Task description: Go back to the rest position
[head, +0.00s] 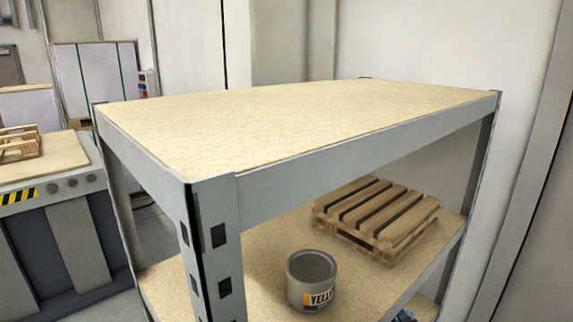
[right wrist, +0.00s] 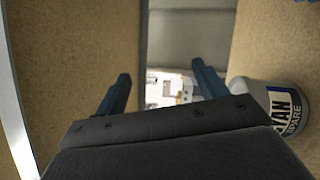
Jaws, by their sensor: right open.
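My right gripper (right wrist: 160,92) shows in the right wrist view with its two dark blue fingers wide apart and nothing between them. My left gripper is not in view, and neither gripper shows in the head view.
In the head view a metal shelf has a bare top board (head: 290,120). On its lower board stand a grey can labelled "YELL" (head: 311,280) and a wooden pallet (head: 377,217). A machine bench (head: 50,180) with a small pallet (head: 18,145) is at left.

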